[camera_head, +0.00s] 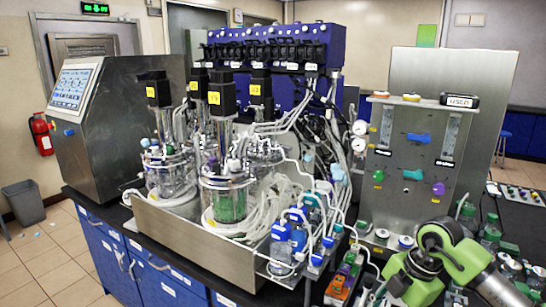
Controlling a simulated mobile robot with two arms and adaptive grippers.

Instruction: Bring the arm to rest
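The lime-green and grey links of my arm (445,262) show at the lower right, in front of the steel control panel (412,165). The links are bent at a dark joint. No fingertips show, so I cannot see whether that gripper holds anything. My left arm and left gripper are not in view.
Small bottles surround my arm. A touchscreen console (105,125) stands left.

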